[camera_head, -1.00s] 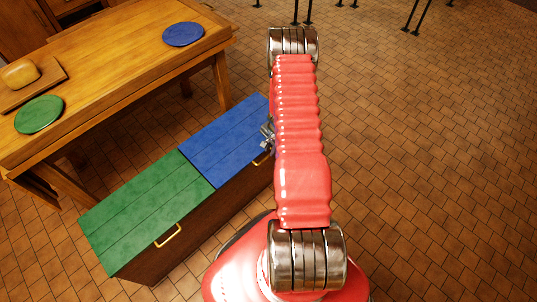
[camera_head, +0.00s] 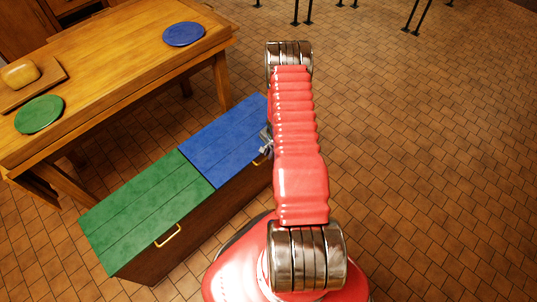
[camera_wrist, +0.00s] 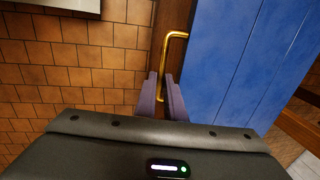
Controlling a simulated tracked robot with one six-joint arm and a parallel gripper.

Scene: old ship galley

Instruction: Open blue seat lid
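The blue seat lid (camera_head: 222,140) lies flat and closed on the bench in the head view. It fills the right side of the wrist view (camera_wrist: 230,60). A gold handle (camera_head: 259,161) sits on the bench front below the lid's edge, and it shows near the fingertips in the wrist view (camera_wrist: 184,42). My gripper (camera_wrist: 162,76) is at the lower part of this handle, its fingers apart with a narrow gap. Part of the bar shows between them; I cannot tell whether they touch it. In the head view the gripper is mostly hidden by my red arm.
A green seat lid (camera_head: 145,205) with its own gold handle (camera_head: 168,236) adjoins the blue one. A wooden table (camera_head: 120,60) behind holds a blue plate (camera_head: 184,34), a green plate (camera_head: 39,114) and a board (camera_head: 35,85). The tiled floor (camera_head: 430,150) to the right is open.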

